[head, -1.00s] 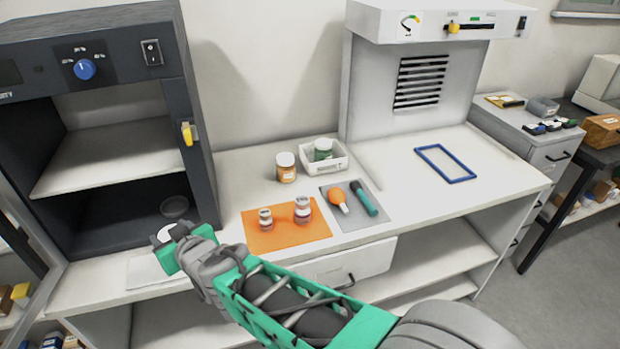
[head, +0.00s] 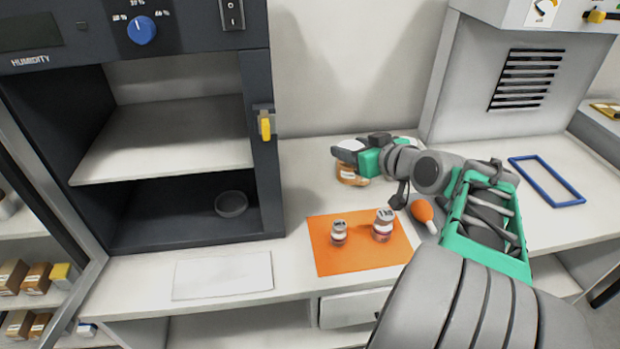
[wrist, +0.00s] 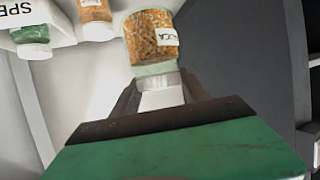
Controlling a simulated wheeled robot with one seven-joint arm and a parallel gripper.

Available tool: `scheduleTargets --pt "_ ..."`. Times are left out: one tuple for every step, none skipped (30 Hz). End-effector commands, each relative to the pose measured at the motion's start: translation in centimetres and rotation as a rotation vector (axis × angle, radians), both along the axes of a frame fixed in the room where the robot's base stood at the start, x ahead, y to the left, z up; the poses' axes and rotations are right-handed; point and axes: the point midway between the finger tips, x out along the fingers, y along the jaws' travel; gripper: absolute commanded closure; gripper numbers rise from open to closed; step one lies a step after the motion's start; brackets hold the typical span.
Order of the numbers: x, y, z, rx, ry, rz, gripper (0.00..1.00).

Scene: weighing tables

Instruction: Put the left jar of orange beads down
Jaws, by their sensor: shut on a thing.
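My gripper (head: 345,153) is over the back of the table, behind the orange mat. In the wrist view it is shut on the lid of a jar of orange beads (wrist: 143,38) with a white label. A second jar of orange beads (wrist: 95,12) with a white lid is beside it in the wrist view, apart from it. In the head view an orange jar (head: 350,176) shows just below my gripper, partly covered. I cannot tell whether the held jar's base touches the table.
A white tray (wrist: 62,24) holds a green jar (wrist: 30,36) near the second orange jar. The dark humidity cabinet (head: 268,190) is at left. A white sheet (head: 222,275) lies in front.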

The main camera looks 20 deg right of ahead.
Motion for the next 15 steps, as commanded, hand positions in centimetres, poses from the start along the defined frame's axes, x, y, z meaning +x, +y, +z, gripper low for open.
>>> scheduleTargets --pt "-0.5 -0.9 0.2 -0.001 -0.002 0.005 1.0" --pt "-0.8 -1.1 0.4 -0.001 -0.002 0.01 1.0" --pt "-0.8 -1.2 0.5 0.0 -0.001 0.018 1.0" --pt "-0.7 -1.1 0.5 0.002 -0.001 0.022 1.0" --pt "-0.3 -0.9 0.4 0.002 -0.001 0.025 1.0" --pt "0.4 -0.6 0.1 0.003 -0.001 0.029 1.0" --pt "1.0 -0.3 -0.2 0.004 0.0 0.031 1.0" --pt "1.8 0.0 -0.5 0.004 0.001 0.032 1.0" --pt "2.9 0.4 -1.0 0.005 0.001 0.032 1.0" --pt "3.7 0.7 -1.4 0.005 0.001 0.032 1.0" --pt "4.6 0.9 -1.8 0.006 0.001 0.032 1.0" --pt "5.7 1.3 -2.2 0.005 0.001 0.031 1.0" --pt "6.5 1.5 -2.7 0.006 0.001 0.031 1.0" --pt "7.4 1.8 -3.0 0.006 0.001 0.03 1.0" --pt "8.2 2.1 -4.0 0.007 0.003 0.028 1.0"
